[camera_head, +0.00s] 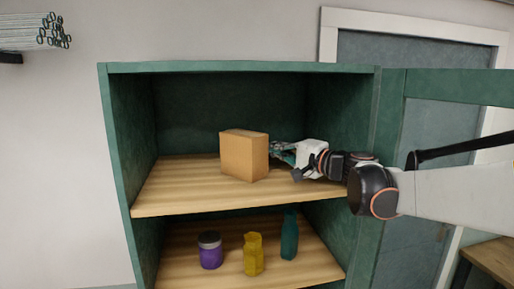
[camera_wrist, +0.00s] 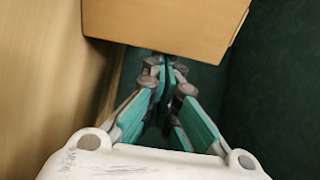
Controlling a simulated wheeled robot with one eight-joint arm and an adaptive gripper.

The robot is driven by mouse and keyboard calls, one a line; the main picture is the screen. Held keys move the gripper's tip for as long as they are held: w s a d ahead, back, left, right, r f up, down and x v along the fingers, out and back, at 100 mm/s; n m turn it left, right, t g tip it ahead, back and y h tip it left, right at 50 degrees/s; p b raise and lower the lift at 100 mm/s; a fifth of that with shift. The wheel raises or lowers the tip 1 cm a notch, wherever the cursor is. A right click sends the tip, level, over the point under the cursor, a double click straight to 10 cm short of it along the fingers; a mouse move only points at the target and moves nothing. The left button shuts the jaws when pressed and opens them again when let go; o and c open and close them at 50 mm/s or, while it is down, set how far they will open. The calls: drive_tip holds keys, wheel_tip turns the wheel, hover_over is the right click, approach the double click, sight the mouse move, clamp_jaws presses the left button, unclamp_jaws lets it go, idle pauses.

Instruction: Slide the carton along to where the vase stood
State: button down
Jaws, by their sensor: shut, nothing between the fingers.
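The carton (camera_head: 244,156) is a plain tan box standing upright on the upper wooden shelf (camera_head: 172,193) of the green cabinet. It also fills the top of the wrist view (camera_wrist: 165,22). My gripper (camera_head: 275,150) is shut and empty, just right of the carton on the same shelf. In the wrist view my gripper's fingertips (camera_wrist: 165,64) are together close at the carton's edge. I cannot tell whether they touch it. A teal vase-like bottle (camera_head: 289,237) stands on the lower shelf. No vase shows on the upper shelf.
The lower shelf holds a purple jar (camera_head: 210,252) and a yellow vessel (camera_head: 253,254). The cabinet's left wall (camera_head: 130,140) bounds the upper shelf, which is clear left of the carton. The green door (camera_head: 400,190) stands open at right. Rods (camera_head: 35,38) lie at upper left.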

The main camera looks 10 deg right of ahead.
sight(244, 154)
drive_tip(key=shift+a, duration=0.3)
drive_tip(key=s+a, duration=0.1)
drive_tip(key=a, duration=0.2)
drive_tip(key=s+a, duration=0.2)
drive_tip(key=a, duration=0.2)
drive_tip(key=s+a, duration=0.1)
drive_tip(key=a, duration=0.3)
drive_tip(key=shift+s+a+b, duration=0.15)
drive_tip(key=shift+a+b, duration=0.1)
drive_tip(key=shift+b, duration=0.05)
drive_tip(key=shift+d, duration=0.1)
